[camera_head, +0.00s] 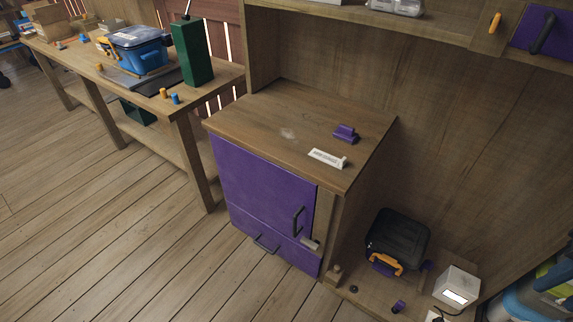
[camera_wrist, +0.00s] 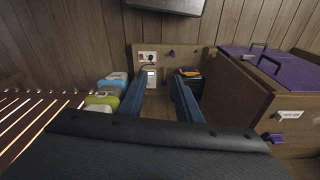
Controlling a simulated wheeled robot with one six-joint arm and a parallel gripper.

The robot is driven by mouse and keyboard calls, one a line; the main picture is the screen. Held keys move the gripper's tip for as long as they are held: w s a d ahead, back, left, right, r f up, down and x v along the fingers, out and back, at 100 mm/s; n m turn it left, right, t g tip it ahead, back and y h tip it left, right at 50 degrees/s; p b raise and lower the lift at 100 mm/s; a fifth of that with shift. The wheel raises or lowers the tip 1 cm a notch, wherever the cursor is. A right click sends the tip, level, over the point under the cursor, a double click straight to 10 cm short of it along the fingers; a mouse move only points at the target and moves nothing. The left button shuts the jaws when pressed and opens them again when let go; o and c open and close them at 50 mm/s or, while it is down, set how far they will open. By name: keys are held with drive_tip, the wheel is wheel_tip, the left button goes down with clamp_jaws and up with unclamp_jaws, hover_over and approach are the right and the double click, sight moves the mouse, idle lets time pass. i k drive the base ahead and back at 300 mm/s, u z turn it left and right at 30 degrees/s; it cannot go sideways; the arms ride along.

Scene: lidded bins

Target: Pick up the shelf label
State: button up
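The shelf label (camera_head: 327,158) is a small white plate with dark print, too small to read. It stands on the wooden top of the purple-fronted cabinet (camera_head: 262,200), near the front right edge. It also shows in the wrist view (camera_wrist: 291,114) at the right side. My gripper (camera_wrist: 158,80) shows only in the wrist view, with its two blue fingers apart and nothing between them. The label lies well off to the right of the fingers, not touching them.
A purple block (camera_head: 345,132) sits just behind the label on the cabinet top. A black case (camera_head: 397,240) and a white box (camera_head: 456,287) stand low to the right. A workbench (camera_head: 222,75) with a blue toolbox (camera_head: 138,50) is at the left. The front left floor is clear.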

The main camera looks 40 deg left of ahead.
sight(328, 159)
drive_tip(key=u, duration=1.5)
drive_tip(key=k, duration=0.5)
drive_tip(key=u, duration=0.7)
drive_tip(key=i, duration=1.5)
drive_tip(key=z, duration=0.8)
